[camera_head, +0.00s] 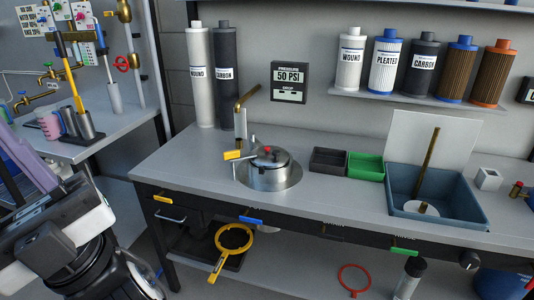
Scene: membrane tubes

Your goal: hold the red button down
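The red button (267,149) is a small red spot on top of a round, steel-coloured housing (268,176). The housing is set into the grey workbench, near the middle of the camera_head view. A yellow tag (233,155) sticks out at its left. Nothing touches the button. The white and black end of my arm (62,222) is at the lower left, well apart from the housing and in front of the bench's left end. I cannot make out my gripper's fingers, so I cannot tell whether it is open or shut.
A bent brass spout (246,96) rises just behind the housing. A black bin (327,161) and a green bin (365,166) stand to its right, then a blue basin (400,206). Tall filters (201,80) stand behind left. The bench left of the housing is clear.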

